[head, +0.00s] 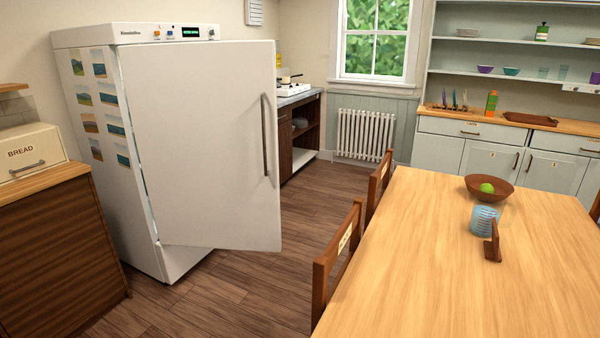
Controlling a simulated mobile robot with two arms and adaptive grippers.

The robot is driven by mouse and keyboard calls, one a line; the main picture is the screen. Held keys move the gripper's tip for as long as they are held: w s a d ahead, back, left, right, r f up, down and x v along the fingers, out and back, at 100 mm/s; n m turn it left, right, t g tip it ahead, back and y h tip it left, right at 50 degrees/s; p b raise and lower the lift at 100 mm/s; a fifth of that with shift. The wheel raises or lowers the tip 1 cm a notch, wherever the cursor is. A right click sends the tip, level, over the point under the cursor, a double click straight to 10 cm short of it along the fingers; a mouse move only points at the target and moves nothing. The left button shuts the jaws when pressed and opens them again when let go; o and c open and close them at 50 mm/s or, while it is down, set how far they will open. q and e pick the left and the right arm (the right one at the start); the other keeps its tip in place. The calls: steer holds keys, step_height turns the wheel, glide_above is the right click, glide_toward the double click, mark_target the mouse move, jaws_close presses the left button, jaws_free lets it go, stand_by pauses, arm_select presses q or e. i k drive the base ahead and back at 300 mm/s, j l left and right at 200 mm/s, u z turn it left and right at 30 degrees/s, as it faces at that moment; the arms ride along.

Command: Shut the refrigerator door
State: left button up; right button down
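A white refrigerator (90,130) stands at the left, with several small pictures on its side and a control strip along the top front. Its door (205,150) is ajar. The hinge edge is at the left of the door, and the free edge swings out to the right into the room. A grey vertical handle (267,135) is on the door's outer face near the free edge. The door hides most of the inside; a thin strip shows along the hinge side. Neither of my grippers is in view.
A wooden table (430,270) with chairs (338,255) fills the right front. A bowl (490,188) and a blue cup (484,218) stand on it. A cabinet with a bread box (30,152) is left of the refrigerator. Wooden floor (255,285) is clear between refrigerator and chairs.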

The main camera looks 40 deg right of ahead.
mark_target(204, 119)
steer(key=i+j+z, duration=0.1)
steer(key=i+z, duration=0.35)
steer(key=i+j+z, duration=0.3)
steer(key=i+z, duration=0.15)
